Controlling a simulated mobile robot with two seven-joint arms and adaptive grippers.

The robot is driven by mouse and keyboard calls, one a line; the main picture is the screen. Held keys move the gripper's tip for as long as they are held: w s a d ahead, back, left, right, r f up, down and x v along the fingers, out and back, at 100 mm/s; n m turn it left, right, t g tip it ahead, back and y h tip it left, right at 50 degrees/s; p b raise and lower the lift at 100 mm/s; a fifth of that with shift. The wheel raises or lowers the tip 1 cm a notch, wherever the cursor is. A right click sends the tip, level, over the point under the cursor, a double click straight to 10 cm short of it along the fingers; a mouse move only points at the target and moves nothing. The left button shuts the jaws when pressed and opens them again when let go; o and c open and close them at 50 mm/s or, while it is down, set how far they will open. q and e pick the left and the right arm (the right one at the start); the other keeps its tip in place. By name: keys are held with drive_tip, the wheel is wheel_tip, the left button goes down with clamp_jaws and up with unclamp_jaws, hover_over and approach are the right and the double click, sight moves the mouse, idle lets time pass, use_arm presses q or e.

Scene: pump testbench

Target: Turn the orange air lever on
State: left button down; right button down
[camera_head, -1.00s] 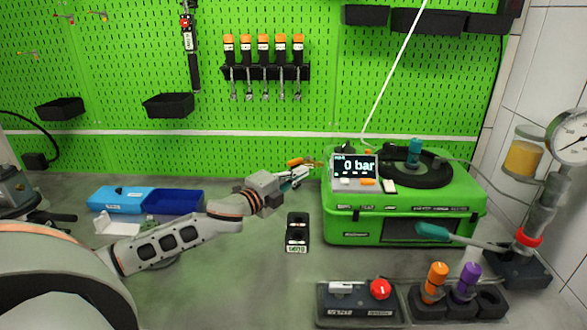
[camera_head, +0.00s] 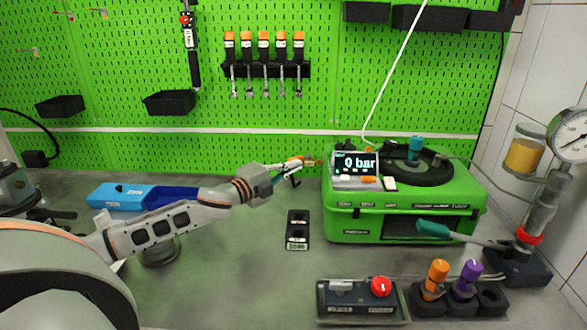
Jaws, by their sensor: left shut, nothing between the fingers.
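The orange air lever (camera_head: 306,161) shows as a small orange piece just left of the green pump testbench case (camera_head: 400,200), in front of the green wall. My left gripper (camera_head: 291,171) is shut and empty. Its fingertips are right at the lever and partly overlap it in the picture; I cannot tell whether they touch. The display (camera_head: 355,163) on the case reads 0 bar. My right gripper is not in view.
A black two-hole block (camera_head: 298,230) stands left of the case. Blue bins (camera_head: 118,197) lie behind my left arm. A box with a red knob (camera_head: 381,287) and a holder with orange (camera_head: 437,272) and purple (camera_head: 467,274) handles stand in front. The grey table's middle is mostly clear.

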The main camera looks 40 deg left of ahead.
use_arm(q)
drive_tip(key=shift+a+m+g+h+b, duration=0.3)
drive_tip(key=shift+m+h, duration=0.3)
drive_tip(key=shift+h, duration=0.3)
drive_tip(key=shift+a+m+g+h+b, duration=0.25)
drive_tip(key=shift+m+h, duration=0.35)
drive_tip(key=shift+h, duration=0.3)
